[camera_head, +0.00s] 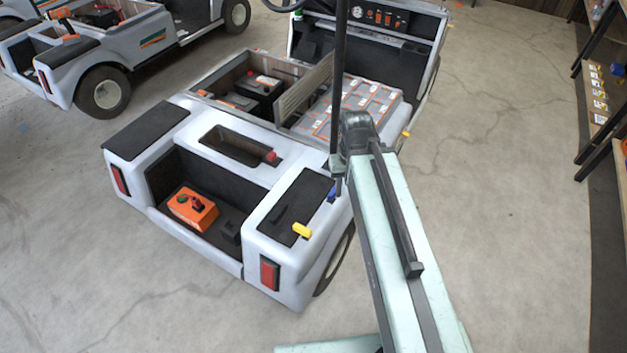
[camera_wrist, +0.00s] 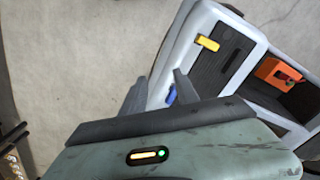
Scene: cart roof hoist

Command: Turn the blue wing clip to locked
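The blue wing clip (camera_head: 332,194) sits at the side edge of the white cart's rear right corner, partly hidden by a dark upright bar in the head view. In the wrist view the blue wing clip (camera_wrist: 171,96) shows between my fingers, close to the right finger. My gripper (camera_wrist: 161,77) is open and empty, its two dark fingers apart and pointing toward the cart's corner. I cannot tell whether a finger touches the clip. The clip's locked or unlocked position is too small to read.
A yellow clip (camera_head: 302,230) sits on the cart's black rear panel near the blue one. An orange box (camera_head: 193,209) lies in the rear recess. A red knob (camera_head: 271,156) is further forward. Shelving (camera_head: 600,95) stands at the right; the floor (camera_head: 520,200) between is clear.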

